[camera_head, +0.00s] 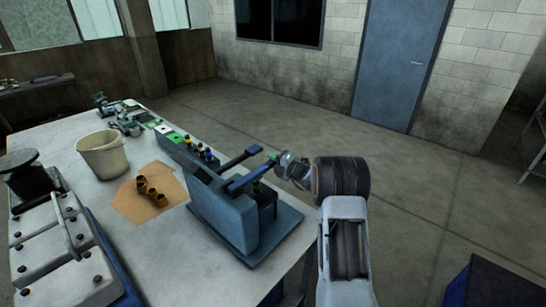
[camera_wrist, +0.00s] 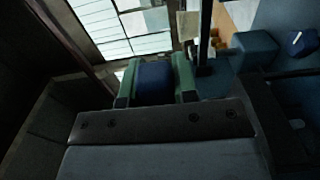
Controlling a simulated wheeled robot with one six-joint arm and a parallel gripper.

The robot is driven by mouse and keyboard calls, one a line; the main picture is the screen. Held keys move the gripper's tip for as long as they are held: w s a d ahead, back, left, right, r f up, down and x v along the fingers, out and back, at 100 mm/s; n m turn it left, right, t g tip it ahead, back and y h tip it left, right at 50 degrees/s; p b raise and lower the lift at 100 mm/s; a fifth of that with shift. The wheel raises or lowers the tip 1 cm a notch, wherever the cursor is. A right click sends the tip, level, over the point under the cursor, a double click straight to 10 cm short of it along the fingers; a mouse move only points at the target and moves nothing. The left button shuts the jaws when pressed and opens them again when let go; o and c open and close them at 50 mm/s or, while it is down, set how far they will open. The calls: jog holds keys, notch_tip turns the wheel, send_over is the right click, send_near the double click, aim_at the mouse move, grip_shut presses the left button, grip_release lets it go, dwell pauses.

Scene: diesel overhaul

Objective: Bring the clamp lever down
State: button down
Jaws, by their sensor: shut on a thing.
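The blue-grey clamp fixture (camera_head: 225,212) stands on a blue base plate (camera_head: 275,238) at the right edge of the bench. Its clamp lever (camera_head: 248,179) reaches out from the top of the body toward my gripper (camera_head: 275,160), slightly raised. In the wrist view my gripper (camera_wrist: 153,84) has its two green fingers on either side of a dark blue grip (camera_wrist: 153,82), closed on it. The grip looks like the lever's end. My fingers are small and partly hidden in the head view.
On the bench (camera_head: 110,160) are a pale bucket (camera_head: 102,155), brown bushings (camera_head: 152,192) on a tan sheet (camera_head: 130,205), and a row of coloured parts (camera_head: 185,143). A second dark bar (camera_head: 240,157) juts out behind the lever.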

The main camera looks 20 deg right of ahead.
jog(key=shift+s+f, duration=0.1)
jog(key=shift+f, duration=0.2)
jog(key=c, duration=0.9)
grip_release()
jog(key=shift+r, duration=0.1)
jog(key=shift+s+d, duration=0.2)
jog(key=shift+s, duration=0.05)
jog(key=b+v, duration=0.4)
jog(key=v, duration=0.9)
